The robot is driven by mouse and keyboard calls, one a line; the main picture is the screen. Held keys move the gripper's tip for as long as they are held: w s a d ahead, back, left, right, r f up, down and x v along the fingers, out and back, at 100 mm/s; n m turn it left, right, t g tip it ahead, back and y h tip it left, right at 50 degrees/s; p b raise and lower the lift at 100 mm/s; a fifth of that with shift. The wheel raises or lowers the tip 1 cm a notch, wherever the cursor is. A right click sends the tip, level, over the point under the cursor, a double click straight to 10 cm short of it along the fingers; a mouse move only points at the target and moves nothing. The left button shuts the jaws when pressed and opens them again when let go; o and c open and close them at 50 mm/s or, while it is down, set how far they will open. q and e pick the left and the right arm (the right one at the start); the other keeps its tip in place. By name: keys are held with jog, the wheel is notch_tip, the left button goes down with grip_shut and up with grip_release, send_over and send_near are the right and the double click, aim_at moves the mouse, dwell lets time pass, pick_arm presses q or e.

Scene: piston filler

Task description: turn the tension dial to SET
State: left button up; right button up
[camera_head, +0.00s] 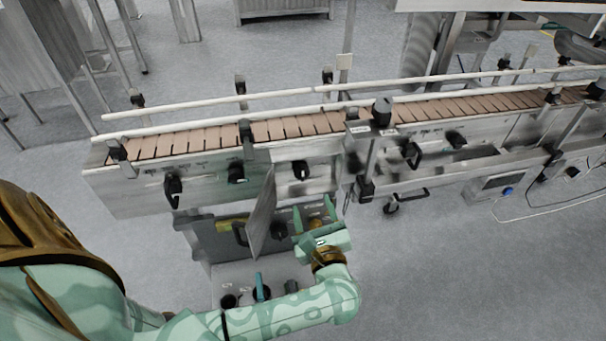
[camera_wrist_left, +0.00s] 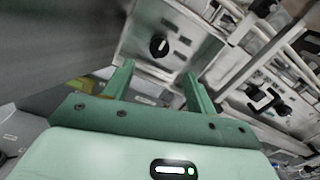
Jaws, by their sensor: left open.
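My left gripper (camera_head: 314,214) is open and empty in front of the conveyor's side, its fingers pointing toward the machine. In the left wrist view its two green fingers (camera_wrist_left: 158,72) stand apart, with a round black knob (camera_wrist_left: 158,45) beyond them on a pale metal panel. The knob is not between the fingers. A black knob (camera_head: 300,170) on the conveyor's side lies just beyond the gripper in the head view. Which knob is the tension dial, and where its SET mark is, I cannot read. My right gripper is not in view.
The conveyor (camera_head: 200,142) with brown slats and white rails runs across. More knobs (camera_head: 236,173) line its side. A grey open door (camera_head: 262,215) stands left of my gripper. A lower panel (camera_head: 240,282) carries several controls. The floor (camera_head: 460,270) at right is mostly free.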

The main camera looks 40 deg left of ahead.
aim_at(302, 174)
pick_arm(q)
jog(key=b+x, duration=0.1)
jog(key=x, duration=0.9)
jog(key=shift+w+a+f+b, duration=0.1)
jog(key=shift+a+f+b, duration=0.1)
jog(key=shift+b, duration=0.2)
jog(key=shift+w+a+r, duration=0.1)
jog(key=shift+w+a, duration=0.1)
jog(key=c, duration=0.8)
jog(key=shift+c, duration=1)
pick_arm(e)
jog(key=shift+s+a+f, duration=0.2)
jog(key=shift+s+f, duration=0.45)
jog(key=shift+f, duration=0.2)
